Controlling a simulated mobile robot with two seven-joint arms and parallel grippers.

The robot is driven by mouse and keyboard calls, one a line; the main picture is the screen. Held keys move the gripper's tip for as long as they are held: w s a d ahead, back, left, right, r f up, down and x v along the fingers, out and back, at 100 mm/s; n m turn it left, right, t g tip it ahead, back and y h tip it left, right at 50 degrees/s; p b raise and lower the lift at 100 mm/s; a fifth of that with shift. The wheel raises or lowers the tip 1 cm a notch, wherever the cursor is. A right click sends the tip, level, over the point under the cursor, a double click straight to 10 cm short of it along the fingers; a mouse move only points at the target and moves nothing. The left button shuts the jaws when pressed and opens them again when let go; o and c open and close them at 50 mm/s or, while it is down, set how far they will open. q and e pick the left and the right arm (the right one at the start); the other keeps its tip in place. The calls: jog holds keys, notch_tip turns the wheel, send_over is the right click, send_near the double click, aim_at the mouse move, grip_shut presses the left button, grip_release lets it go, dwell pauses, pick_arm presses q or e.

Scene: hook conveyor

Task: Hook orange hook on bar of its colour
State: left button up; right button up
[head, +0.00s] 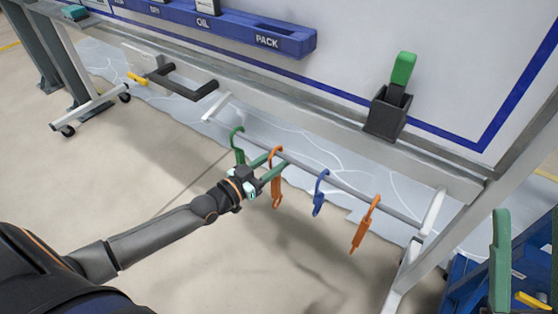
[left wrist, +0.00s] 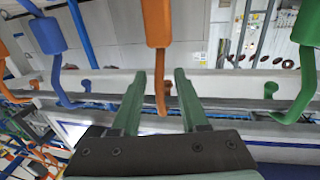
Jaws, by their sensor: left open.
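Two orange hooks hang from a grey rail (head: 340,188). The left orange hook (head: 276,190) is between a green and a blue hook; the other orange hook (head: 366,225) is at the right. My left gripper (head: 270,165) is open at the upper part of the left orange hook. In the left wrist view, which looks upside down, that hook (left wrist: 157,25) reaches between my open green fingers (left wrist: 160,95), apparently with gaps at both sides. My right gripper (head: 527,255) is at the lower right edge, its two green fingers apart. I cannot make out an orange bar.
The green hook (head: 238,143) hangs close to the left of my left gripper; the blue hook (head: 320,193) hangs to its right. A dark box (head: 387,119) holds a green-handled thing. A dark handle-shaped bar (head: 183,88) is further left. Floor below the hooks is clear.

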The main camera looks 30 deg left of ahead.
pick_arm(q)
jog(key=shift+w+d, duration=0.2)
jog(key=shift+w, duration=0.3)
grip_shut()
dwell(3.1)
